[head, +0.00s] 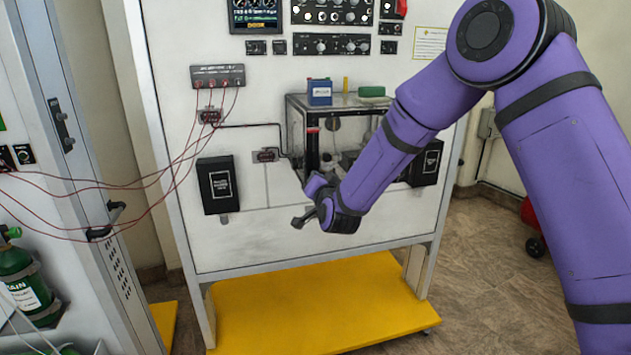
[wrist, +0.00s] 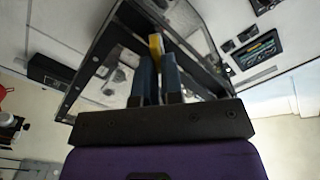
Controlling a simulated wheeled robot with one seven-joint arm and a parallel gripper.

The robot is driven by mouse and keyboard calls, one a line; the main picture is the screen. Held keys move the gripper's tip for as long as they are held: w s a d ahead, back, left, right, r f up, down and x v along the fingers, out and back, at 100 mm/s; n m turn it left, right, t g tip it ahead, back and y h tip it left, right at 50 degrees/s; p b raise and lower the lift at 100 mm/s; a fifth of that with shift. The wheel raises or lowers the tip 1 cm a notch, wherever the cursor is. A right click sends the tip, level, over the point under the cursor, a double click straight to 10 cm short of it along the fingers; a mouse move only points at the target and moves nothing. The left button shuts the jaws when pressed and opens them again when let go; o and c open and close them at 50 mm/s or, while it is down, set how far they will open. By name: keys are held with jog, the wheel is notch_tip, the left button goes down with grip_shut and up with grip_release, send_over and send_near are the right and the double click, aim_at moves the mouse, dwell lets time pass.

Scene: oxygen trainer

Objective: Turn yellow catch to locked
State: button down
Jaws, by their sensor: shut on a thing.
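The yellow catch (wrist: 156,44) shows in the wrist view as a small yellow piece at the clear box's dark frame. My gripper (wrist: 157,62) has its two dark fingers on either side of it, shut on its near end. Part of the catch is hidden between the fingers, so I cannot tell its exact turn angle. In the head view my purple wrist is low in front of the clear box (head: 297,125); the fingertips and the held catch cannot be made out there.
A blue box (head: 319,92), a small yellow upright piece (head: 346,84) and a green item (head: 371,91) stand on the clear box. Black boxes flank it, one at the left (head: 218,185). Red wires (head: 150,185) hang at the left. A yellow base board (head: 300,310) lies below.

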jog(key=m, duration=0.3)
jog(key=f+m, duration=0.1)
jog(key=m, duration=0.3)
jog(key=d+m, duration=0.1)
jog(key=m, duration=0.2)
jog(key=shift+w+f+m, duration=0.1)
jog(key=shift+f+m, duration=0.15)
jog(key=shift+m, duration=0.05)
jog(key=shift+a, duration=0.1)
dwell(0.3)
jog(key=c, duration=1.3)
grip_release()
jog(key=shift+o, duration=0.2)
jog(key=v, duration=1)
jog(key=shift+s, duration=0.4)
jog(key=shift+r, duration=0.1)
